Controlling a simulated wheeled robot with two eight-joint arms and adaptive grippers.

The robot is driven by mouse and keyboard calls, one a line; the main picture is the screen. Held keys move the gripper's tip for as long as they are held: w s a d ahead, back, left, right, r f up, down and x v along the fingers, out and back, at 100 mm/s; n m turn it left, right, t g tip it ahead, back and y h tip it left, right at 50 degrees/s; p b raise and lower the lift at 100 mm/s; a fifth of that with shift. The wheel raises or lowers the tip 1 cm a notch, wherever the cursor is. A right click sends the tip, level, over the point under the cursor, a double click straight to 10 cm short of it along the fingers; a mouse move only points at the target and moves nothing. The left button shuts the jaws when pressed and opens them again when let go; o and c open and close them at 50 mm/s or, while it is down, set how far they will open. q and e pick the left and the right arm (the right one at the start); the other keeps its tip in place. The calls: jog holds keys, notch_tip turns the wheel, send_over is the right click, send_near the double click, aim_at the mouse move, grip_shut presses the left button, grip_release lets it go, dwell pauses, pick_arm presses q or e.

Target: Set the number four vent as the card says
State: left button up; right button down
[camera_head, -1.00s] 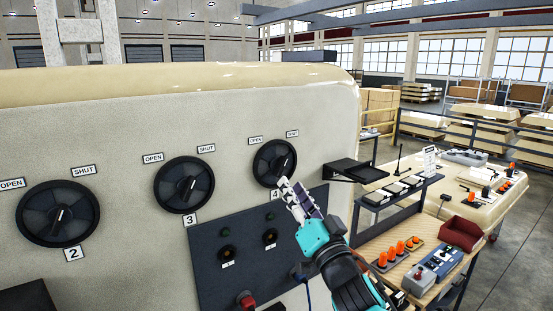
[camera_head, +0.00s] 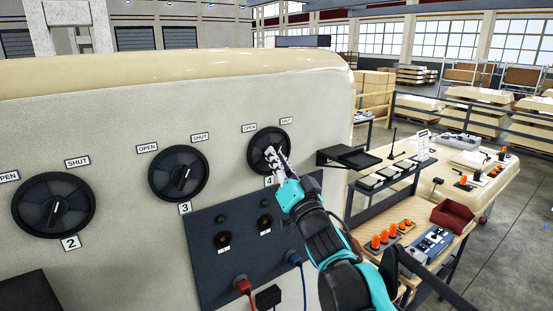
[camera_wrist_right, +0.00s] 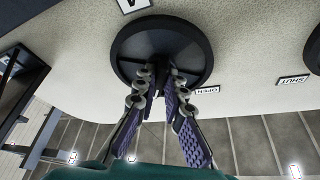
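The number four vent (camera_head: 257,142) is a round black dial on the cream cab wall, with OPEN (camera_head: 249,128) and SHUT (camera_head: 286,121) labels above it and a 4 plate (camera_head: 269,181) below. My right gripper (camera_head: 271,154) is at the dial's centre, its fingertips covering the handle. In the right wrist view, the fingers (camera_wrist_right: 161,75) converge on either side of the handle at the dial (camera_wrist_right: 200,45); whether they squeeze it I cannot tell. The handle's pointing is mostly hidden. A small white upright card (camera_head: 422,145) stands on the right shelf, too small to read. My left gripper is out of view.
Vents three (camera_head: 179,173) and two (camera_head: 54,205) are to the left, handles tilted toward SHUT. A dark socket panel (camera_head: 215,275) with red and blue plugs lies below vent four. A black tray (camera_head: 348,158) juts out at right, near my right arm. A cluttered bench (camera_head: 395,250) is beyond.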

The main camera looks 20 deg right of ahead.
jog(key=shift+n, duration=0.5)
jog(key=shift+w+d+n+g+y+b, duration=0.1)
jog(key=shift+n+g+y+b, duration=0.4)
jog(key=shift+n+y, duration=1.55)
jog(key=shift+d+n+g+y+b, duration=0.15)
jog(key=shift+n+g+y+b, duration=0.45)
jog(key=shift+n, duration=2.75)
jog(key=shift+w+d+n+g+y+b, duration=0.1)
jog(key=shift+n+g+y+b, duration=0.25)
jog(key=shift+n+y, duration=1.75)
jog(key=shift+n+h, duration=0.45)
jog(key=shift+n, duration=0.45)
jog(key=c, duration=1.6)
grip_release()
jog(key=shift+s, duration=0.1)
